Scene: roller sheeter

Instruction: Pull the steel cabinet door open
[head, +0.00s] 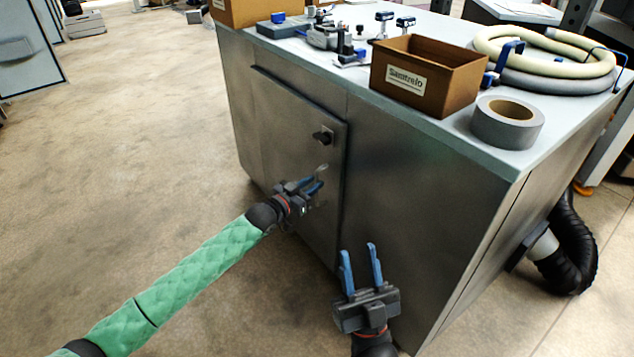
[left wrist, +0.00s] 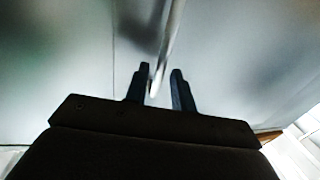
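The grey steel cabinet door (head: 290,140) is on the cabinet's front in the head view and looks closed or nearly so. A black knob-like latch (head: 323,137) sits near its upper right edge. My left gripper (head: 313,185) is at the door below the latch, with its fingers apart. In the left wrist view, a pale bar-like handle (left wrist: 170,45) runs down to between the fingertips (left wrist: 160,80), nearer the left finger, with a gap on the right. In the head view the gripper mostly hides this handle. My right gripper (head: 360,262) is open and empty before the cabinet's right front panel.
The cabinet top (head: 450,135) holds a brown box (head: 428,78), a grey tape roll (head: 507,122), coiled hose (head: 545,55) and several small tools. A black duct (head: 572,245) leaves the right side. The floor (head: 130,150) left of the cabinet is clear.

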